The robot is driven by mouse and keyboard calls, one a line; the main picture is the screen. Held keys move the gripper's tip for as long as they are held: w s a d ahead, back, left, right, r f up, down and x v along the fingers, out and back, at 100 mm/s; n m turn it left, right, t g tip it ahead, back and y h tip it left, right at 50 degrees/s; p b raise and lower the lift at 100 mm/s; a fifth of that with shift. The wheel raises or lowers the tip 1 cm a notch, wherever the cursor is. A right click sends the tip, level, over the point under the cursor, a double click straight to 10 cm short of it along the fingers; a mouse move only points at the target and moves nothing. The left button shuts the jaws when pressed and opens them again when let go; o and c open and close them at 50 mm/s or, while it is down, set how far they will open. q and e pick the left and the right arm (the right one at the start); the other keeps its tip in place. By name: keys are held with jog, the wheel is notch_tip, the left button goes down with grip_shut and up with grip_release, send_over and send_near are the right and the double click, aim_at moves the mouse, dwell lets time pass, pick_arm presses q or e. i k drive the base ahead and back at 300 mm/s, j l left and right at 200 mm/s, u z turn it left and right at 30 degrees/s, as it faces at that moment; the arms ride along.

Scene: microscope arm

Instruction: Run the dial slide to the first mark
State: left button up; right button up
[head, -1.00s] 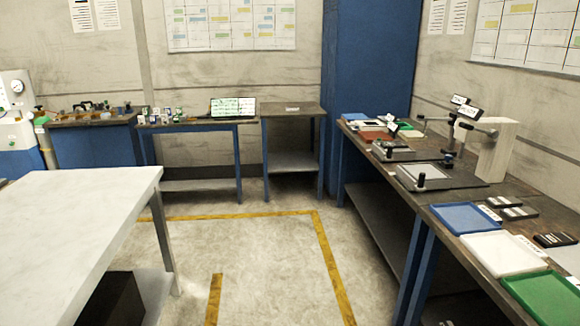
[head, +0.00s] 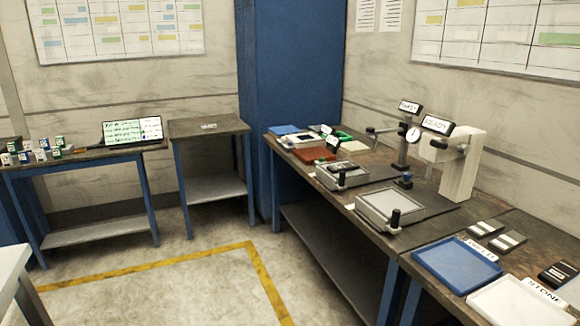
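In the head view, two slide stages with black knobs stand on the right-hand bench. The nearer stage (head: 388,204) has a pale flat top and a black knob (head: 395,218) at its front. The farther stage (head: 342,174) carries a small dark item. A dial gauge (head: 412,134) with a white round face hangs on a dark post behind them. Two small signs reading READY, one on the post (head: 409,107) and one on the pale block's arm (head: 437,124), face me. Neither of my grippers shows.
The bench (head: 460,222) also holds a blue tray (head: 457,264), a white tray (head: 515,305), a rust-red tray (head: 314,154) and a pale upright block (head: 462,165). A back bench holds a screen (head: 132,131). Open floor with a yellow line (head: 264,275) lies before the benches.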

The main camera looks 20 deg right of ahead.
aim_at(342, 181)
jog(key=i+z, duration=0.15)
jog(key=i, duration=0.35)
jog(key=i+j+z, duration=0.15)
jog(key=i, duration=0.3)
jog(key=i+j+z, duration=0.15)
jog(key=i, duration=0.3)
jog(key=i+j+z, duration=0.9)
jog(key=i+j, duration=0.2)
jog(key=j, duration=0.25)
